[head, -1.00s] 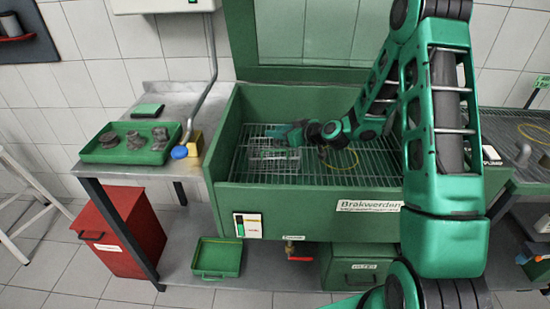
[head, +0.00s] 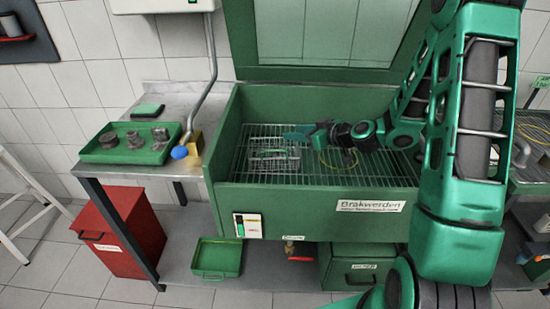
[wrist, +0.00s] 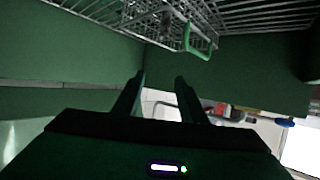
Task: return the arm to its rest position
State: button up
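My arm reaches in from the right over the green wash basin (head: 312,202). My gripper (head: 288,134) is above the grate, just behind and above a wire basket (head: 268,158), seen small in the head view. In the wrist view my gripper (wrist: 160,84) has its two dark fingers apart, with nothing between them. The wire basket also shows at the top of the wrist view (wrist: 160,22), with a green loop handle (wrist: 201,42), apart from the fingers. Dark parts seem to lie in the basket, too small to name.
The basin has raised walls and an upright green lid (head: 320,74) behind. A yellow hose (head: 338,160) lies on the grate. Left of the basin stand a green tray (head: 92,158) with several metal parts, a blue-capped item (head: 179,152) and a grey pipe (head: 212,70).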

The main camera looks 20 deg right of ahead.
jog(key=shift+s+d+r, duration=0.2)
jog(key=shift+s+d, duration=0.05)
jog(key=shift+s, duration=0.15)
jog(key=shift+s, duration=0.1)
jog(key=s+d+r+m+g+h, duration=0.2)
jog(key=s+d+m+g, duration=0.2)
jog(key=s, duration=0.9)
jog(key=s+d+r+m+g+h, duration=0.2)
jog(key=s+d+r+m+g, duration=0.1)
jog(key=s, duration=1.1)
jog(key=s+d+r+m+g+h, duration=0.2)
jog(key=s+d+r+m+g, duration=0.1)
jog(key=s, duration=1.1)
jog(key=shift+s+d+m+g, duration=0.25)
jog(key=shift+d+m+g, duration=0.65)
jog(key=shift+d+m, duration=0.25)
